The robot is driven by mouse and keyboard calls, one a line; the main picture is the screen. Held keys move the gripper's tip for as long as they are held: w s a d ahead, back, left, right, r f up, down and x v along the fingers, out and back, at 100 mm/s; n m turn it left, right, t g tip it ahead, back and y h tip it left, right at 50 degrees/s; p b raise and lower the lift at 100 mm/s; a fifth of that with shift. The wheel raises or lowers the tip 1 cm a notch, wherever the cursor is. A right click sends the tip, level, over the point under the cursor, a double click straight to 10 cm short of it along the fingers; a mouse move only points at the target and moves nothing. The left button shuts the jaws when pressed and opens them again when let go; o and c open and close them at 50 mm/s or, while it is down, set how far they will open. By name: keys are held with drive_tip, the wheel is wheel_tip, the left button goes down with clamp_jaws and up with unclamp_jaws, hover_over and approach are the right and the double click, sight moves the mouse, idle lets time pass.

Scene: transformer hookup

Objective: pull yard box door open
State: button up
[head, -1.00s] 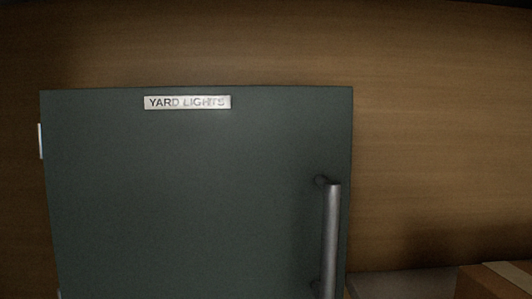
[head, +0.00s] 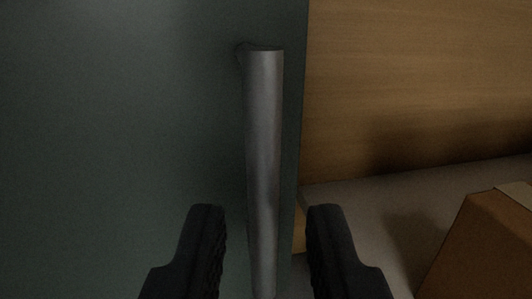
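The dark green yard box door (head: 120,120) fills the left half of the head view, and its right edge is near the middle. Its grey vertical bar handle (head: 264,150) stands off the door near that edge. My gripper (head: 265,215) is open, with one black finger on each side of the handle's lower part in the picture. Gaps show between both fingers and the bar, and I see no contact. How far the fingertips reach in depth toward the bar is hard to tell. The hinge side and the label are out of view.
A brown wooden wall (head: 420,80) is behind the box on the right. A cardboard box (head: 480,245) sits at lower right on a pale grey surface (head: 365,205). A bare stretch of that surface lies between the door and the cardboard box.

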sight(264, 221)
drive_tip(key=shift+w+a+p, duration=0.2)
drive_tip(key=shift+w+p, duration=0.45)
drive_tip(key=shift+w, duration=1.05)
